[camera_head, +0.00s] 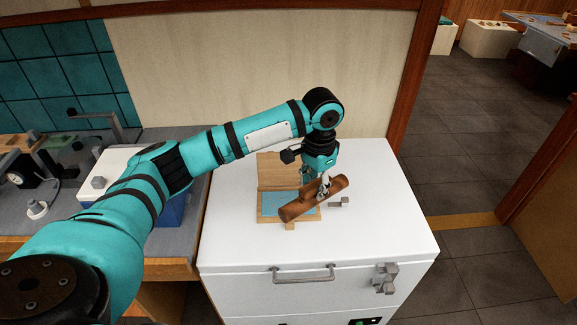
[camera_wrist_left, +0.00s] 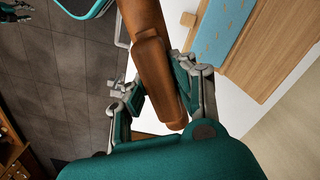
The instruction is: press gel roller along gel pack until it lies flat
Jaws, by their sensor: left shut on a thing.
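The gel roller (camera_head: 313,199) is a brown wooden cylinder with a raised block handle, which shows in the left wrist view (camera_wrist_left: 150,62). My left gripper (camera_head: 325,184) is shut on this handle, with one finger on each side. The gel pack (camera_head: 272,204) is a flat light-blue sheet on a wooden board (camera_head: 264,219); it also shows in the left wrist view (camera_wrist_left: 222,28). The roller lies slantwise across the board's right part in the head view and hides some of the pack. I cannot tell whether the roller touches the pack.
The board stands on a white cabinet (camera_head: 375,215) with a front handle (camera_head: 303,275). A raised wooden panel (camera_head: 278,168) stands behind the pack. A small grey metal piece (camera_head: 339,203) lies to the right. The cabinet top is clear on both sides.

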